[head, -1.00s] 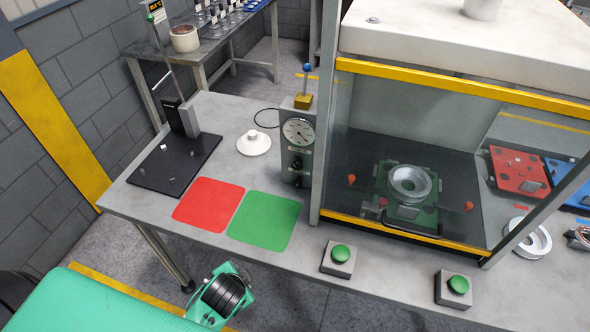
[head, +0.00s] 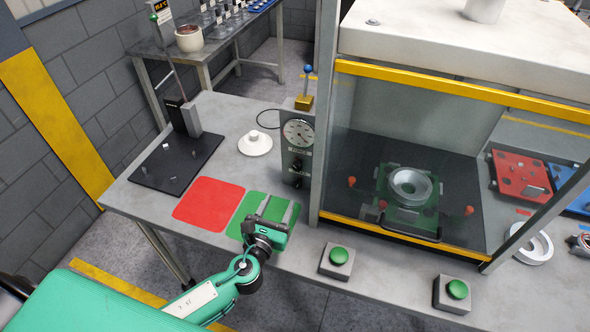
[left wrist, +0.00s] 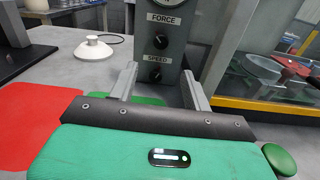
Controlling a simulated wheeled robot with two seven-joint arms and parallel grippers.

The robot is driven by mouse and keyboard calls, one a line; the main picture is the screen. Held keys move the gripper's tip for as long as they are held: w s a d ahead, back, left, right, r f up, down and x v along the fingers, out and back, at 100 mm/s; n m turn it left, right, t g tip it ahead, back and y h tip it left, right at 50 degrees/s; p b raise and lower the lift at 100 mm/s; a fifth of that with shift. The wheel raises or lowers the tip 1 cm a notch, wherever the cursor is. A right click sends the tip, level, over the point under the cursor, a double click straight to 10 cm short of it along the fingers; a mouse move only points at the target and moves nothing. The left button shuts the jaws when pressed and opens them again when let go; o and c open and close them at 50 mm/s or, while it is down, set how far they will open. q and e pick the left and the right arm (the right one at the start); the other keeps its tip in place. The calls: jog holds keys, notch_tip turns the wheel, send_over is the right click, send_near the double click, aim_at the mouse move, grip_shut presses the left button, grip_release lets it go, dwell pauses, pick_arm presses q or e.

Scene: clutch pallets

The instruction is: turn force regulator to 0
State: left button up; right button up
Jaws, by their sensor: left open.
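The force regulator (left wrist: 161,41) is the upper black knob under the label FORCE on a grey control box (head: 297,150). A second knob (left wrist: 155,74), labelled SPEED, sits below it. A round gauge (head: 298,133) with a needle is above the knobs. My left gripper (head: 274,207) is over the green mat, in front of the box and apart from it. In the left wrist view its two fingers (left wrist: 160,80) are spread and empty, with the speed knob between them in the picture. The knob pointers are too small to read surely. My right gripper is not in view.
A red mat (head: 209,203) and a green mat (head: 251,204) lie left of the box. A white round knobbed piece (head: 255,145) stands behind them. The glass-fronted press (head: 400,150) is close on the right. Two green buttons (head: 339,256) (head: 458,289) stand along the front edge.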

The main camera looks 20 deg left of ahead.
aim_at(296, 168)
pick_arm(q)
jog(key=w+p, duration=0.1)
jog(key=w, duration=0.3)
jog(key=w+p, duration=0.1)
jog(key=w, duration=0.4)
jog(key=w+p, duration=0.1)
jog(key=w, duration=0.3)
jog(key=shift+w+d, duration=0.3)
jog(key=shift+w, duration=0.1)
jog(key=c, duration=0.9)
jog(key=shift+c, duration=0.2)
